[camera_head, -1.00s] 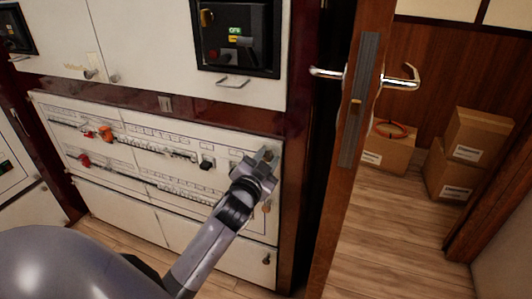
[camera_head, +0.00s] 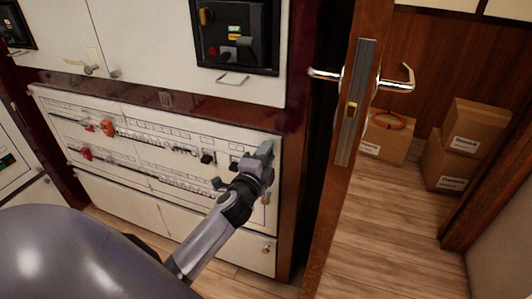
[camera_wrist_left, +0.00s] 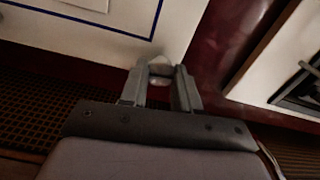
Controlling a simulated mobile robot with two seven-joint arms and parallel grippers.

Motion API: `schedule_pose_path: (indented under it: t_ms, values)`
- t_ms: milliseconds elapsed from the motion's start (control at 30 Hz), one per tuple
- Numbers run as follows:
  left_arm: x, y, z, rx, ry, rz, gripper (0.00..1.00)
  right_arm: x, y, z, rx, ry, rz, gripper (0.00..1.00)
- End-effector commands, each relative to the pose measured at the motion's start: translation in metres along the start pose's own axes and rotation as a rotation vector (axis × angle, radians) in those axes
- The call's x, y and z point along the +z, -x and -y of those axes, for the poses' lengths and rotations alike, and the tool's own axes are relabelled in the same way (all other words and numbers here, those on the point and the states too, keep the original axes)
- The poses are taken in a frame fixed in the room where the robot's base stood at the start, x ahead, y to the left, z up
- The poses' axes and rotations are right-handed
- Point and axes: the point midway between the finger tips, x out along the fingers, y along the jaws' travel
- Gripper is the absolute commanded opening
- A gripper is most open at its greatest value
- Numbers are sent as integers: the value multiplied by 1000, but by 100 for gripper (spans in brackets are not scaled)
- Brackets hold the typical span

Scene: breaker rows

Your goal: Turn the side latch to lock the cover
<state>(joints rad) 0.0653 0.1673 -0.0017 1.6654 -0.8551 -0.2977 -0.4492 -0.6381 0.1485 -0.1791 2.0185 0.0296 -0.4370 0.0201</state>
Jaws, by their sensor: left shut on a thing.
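The white breaker cover (camera_head: 228,140) is on the cabinet front, with rows of switches showing on it. Its corner with a blue line shows in the left wrist view (camera_wrist_left: 178,38). My left gripper (camera_head: 264,153) is at the cover's upper right edge. In the left wrist view its two fingers (camera_wrist_left: 160,82) are closed around a small pale metal piece, the side latch (camera_wrist_left: 159,68). The fingers hide most of the latch, and in the head view I cannot make it out. My right gripper is in neither view.
A dark red cabinet frame (camera_head: 296,190) stands just right of the cover. An open door (camera_head: 345,170) with a metal handle (camera_head: 396,84) is right of that. Cardboard boxes (camera_head: 478,128) stand on the wooden floor beyond. An upper black panel (camera_head: 236,40) is above.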

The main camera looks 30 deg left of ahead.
Motion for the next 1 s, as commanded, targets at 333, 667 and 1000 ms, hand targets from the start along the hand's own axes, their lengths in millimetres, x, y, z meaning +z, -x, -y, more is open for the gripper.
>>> schedule_pose_path:
  t_ms: [333,667,1000]
  values:
    - [-1,0,0,0,-119,-1,1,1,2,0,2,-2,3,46]
    - [0,0,0,0,-136,-1,1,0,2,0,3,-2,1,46]
    - [0,0,0,0,-135,0,57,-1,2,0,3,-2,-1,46]
